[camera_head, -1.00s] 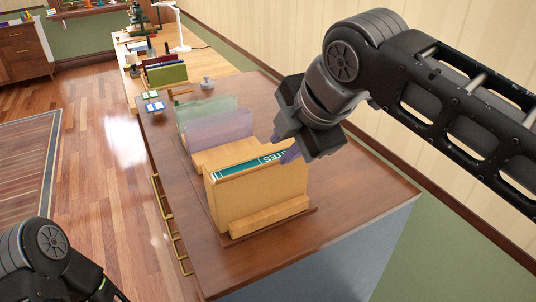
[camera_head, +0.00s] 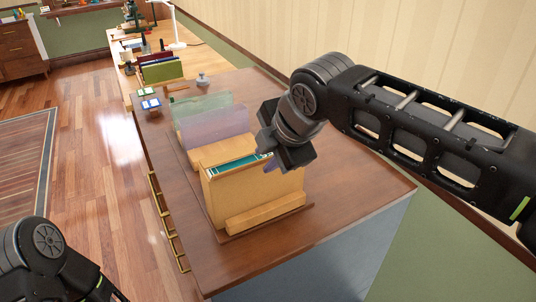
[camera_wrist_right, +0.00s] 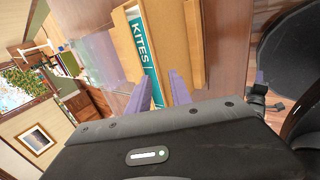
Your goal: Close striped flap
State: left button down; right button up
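I cannot make out a striped flap in either view. A tan file box (camera_head: 232,197) stands on the wooden desk and holds a teal book (camera_head: 243,165). In the right wrist view the book (camera_wrist_right: 146,55) reads KITES. My right gripper (camera_head: 272,163) is over the box's top right part and hides that corner. In the wrist view its two purple fingers (camera_wrist_right: 162,92) are apart, beside the book and the box's wooden edge; nothing is clearly held, and contact cannot be told. Only a dark part of my left arm shows at the lower left; its gripper is out of view.
Translucent purple (camera_head: 216,128) and green (camera_head: 202,103) panels stand behind the box. A low wood block (camera_head: 265,213) lies along its front. The desk (camera_head: 345,195) is bare to the right. A knob-like grey object (camera_head: 203,79) and small cards (camera_head: 150,103) lie farther back.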

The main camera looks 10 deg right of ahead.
grip_shut()
dwell(1.4)
